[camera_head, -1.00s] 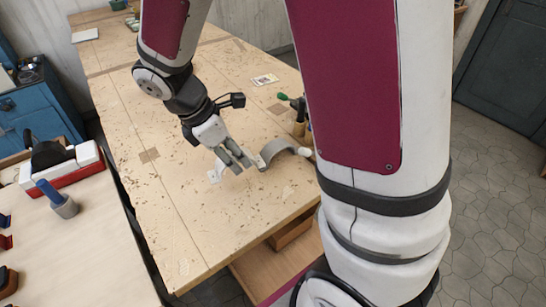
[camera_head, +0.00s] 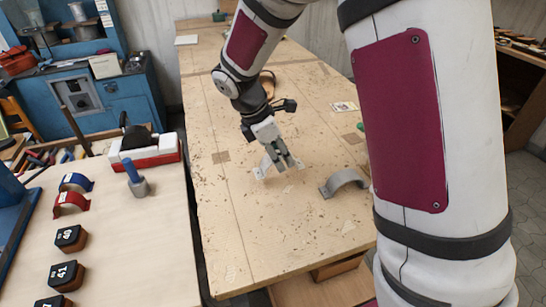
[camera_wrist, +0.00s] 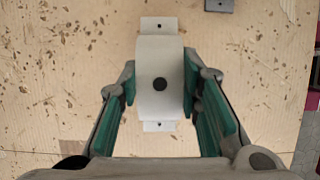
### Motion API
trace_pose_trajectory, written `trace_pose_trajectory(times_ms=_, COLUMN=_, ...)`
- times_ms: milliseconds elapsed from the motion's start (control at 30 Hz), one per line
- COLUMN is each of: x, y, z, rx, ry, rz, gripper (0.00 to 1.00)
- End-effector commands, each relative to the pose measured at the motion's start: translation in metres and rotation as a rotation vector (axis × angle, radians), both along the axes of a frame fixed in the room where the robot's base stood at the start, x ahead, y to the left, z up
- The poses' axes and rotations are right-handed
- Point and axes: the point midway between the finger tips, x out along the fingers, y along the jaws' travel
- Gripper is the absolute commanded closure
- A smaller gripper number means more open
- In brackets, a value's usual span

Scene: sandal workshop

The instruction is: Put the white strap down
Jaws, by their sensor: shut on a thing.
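The white strap (camera_wrist: 160,92) is a pale arched band with a dark round spot on top and a flat holed tab at each end. In the wrist view it sits between the green-padded fingers of my gripper (camera_wrist: 159,98), which are shut on its sides. In the head view my gripper (camera_head: 287,162) points down at the wooden bench (camera_head: 240,240), with the white strap (camera_head: 265,166) partly hidden behind the fingers. The strap is at or just above the bench top; I cannot tell whether it touches.
A grey arched strap (camera_head: 346,180) stands on the bench right of my gripper. A card (camera_head: 344,107) lies farther back. The left table (camera_head: 130,235) holds red (camera_head: 70,203) and blue (camera_head: 76,182) straps, numbered blocks and a blue-handled tool (camera_head: 135,178). Bare bench lies in front.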

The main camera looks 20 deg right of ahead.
Motion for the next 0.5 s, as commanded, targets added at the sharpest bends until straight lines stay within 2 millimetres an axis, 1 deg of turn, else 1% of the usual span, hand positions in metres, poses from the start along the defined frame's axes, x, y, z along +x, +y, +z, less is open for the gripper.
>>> trace_pose_trajectory(times_ms=33, x=0.010, y=0.002, z=-0.002, rx=0.000, ry=0.000, rz=0.000, gripper=0.84)
trace_pose_trajectory(times_ms=100, x=0.021, y=0.003, z=-0.002, rx=0.000, ry=0.001, rz=-0.001, gripper=0.84)
trace_pose_trajectory(times_ms=200, x=0.030, y=0.005, z=-0.003, rx=0.000, ry=0.000, rz=-0.001, gripper=0.84)
trace_pose_trajectory(times_ms=267, x=0.032, y=0.005, z=-0.003, rx=0.000, ry=0.001, rz=0.000, gripper=0.84)
trace_pose_trajectory(times_ms=367, x=0.032, y=0.005, z=-0.009, rx=-0.001, ry=0.003, rz=-0.001, gripper=0.84)
trace_pose_trajectory(times_ms=500, x=0.031, y=0.005, z=-0.028, rx=-0.002, ry=0.005, rz=0.000, gripper=0.84)
